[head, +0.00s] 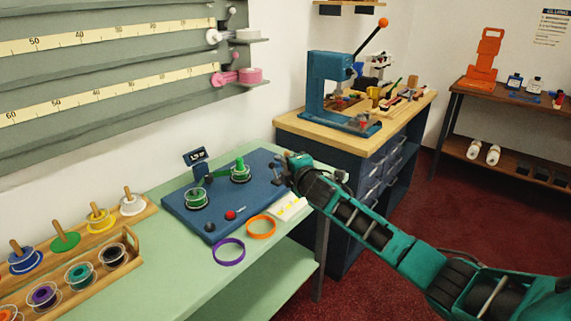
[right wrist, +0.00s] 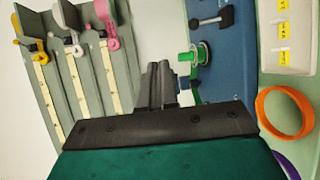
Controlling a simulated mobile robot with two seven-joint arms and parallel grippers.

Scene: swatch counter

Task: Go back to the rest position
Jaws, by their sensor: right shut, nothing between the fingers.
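My right gripper (head: 291,163) is at the end of my green and black arm, which comes in from the lower right in the head view. It is over the right end of the blue winding board (head: 216,218), near the back of the light green counter. In the right wrist view the fingers (right wrist: 160,84) are together and hold nothing. The gripper hides part of the board's right edge. My left gripper is not in view.
On the counter are a purple ring (head: 229,251), an orange ring (head: 261,227), a white labelled tray (head: 289,207) and a wooden spool rack (head: 124,262). A wooden bench (head: 293,124) with a blue press (head: 330,88) stands beyond. Red floor is open at right.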

